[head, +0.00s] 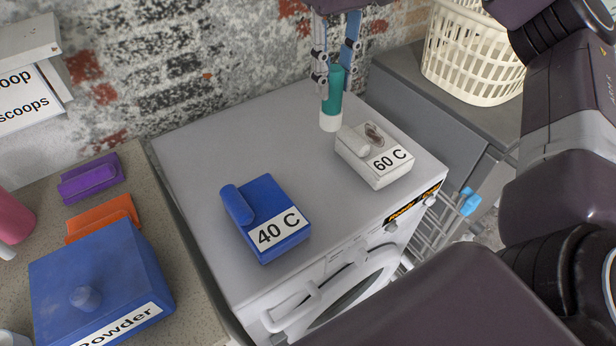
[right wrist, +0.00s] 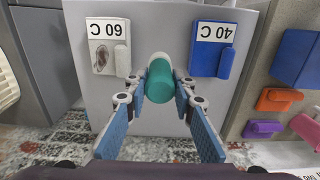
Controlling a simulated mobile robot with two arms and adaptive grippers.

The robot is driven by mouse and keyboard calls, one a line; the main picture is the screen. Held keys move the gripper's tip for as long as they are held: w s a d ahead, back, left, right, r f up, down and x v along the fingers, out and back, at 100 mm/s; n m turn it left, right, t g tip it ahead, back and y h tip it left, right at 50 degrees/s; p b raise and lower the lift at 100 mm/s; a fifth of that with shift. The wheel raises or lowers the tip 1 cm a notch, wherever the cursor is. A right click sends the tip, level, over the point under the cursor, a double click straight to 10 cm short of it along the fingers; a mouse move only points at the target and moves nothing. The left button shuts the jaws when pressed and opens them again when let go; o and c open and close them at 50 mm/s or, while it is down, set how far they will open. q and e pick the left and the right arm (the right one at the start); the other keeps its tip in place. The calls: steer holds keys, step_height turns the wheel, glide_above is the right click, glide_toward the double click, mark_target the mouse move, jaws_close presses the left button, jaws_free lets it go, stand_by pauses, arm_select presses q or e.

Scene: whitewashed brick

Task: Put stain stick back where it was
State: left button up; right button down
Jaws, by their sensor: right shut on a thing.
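The stain stick, a teal tube with a white end (head: 333,92), is upright between the fingers of my right gripper (head: 337,62), white end down. It is over the back right part of the washing machine top (head: 215,150), just behind the white 60 C block (head: 364,165). I cannot tell whether its lower end touches the top. In the right wrist view the teal end of the stick (right wrist: 160,84) is between the two blue-padded fingers (right wrist: 159,98). My left gripper is not in view.
A blue 40 C block (head: 278,238) stands on the front left of the machine top. The counter on the left holds a blue powder box (head: 100,270), orange (head: 100,217) and purple (head: 92,180) pieces. A cream basket (head: 470,55) stands at the back right.

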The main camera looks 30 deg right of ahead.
mark_target(336, 119)
steer(key=f+b, duration=0.1)
steer(key=f, duration=0.4)
steer(key=f+b, duration=0.1)
steer(key=f, duration=0.2)
steer(key=shift+s+d+f+b, duration=0.25)
steer(key=shift+s+d+b, duration=0.1)
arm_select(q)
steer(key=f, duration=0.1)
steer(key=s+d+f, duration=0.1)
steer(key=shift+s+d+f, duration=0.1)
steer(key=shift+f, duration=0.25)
arm_select(e)
step_height(336, 119, down, 11)
steer(key=shift+w+a, duration=0.15)
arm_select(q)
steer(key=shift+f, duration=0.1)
arm_select(e)
steer(key=shift+f, duration=0.2)
steer(key=c, duration=1.6)
jaws_free()
steer(key=shift+r, duration=0.1)
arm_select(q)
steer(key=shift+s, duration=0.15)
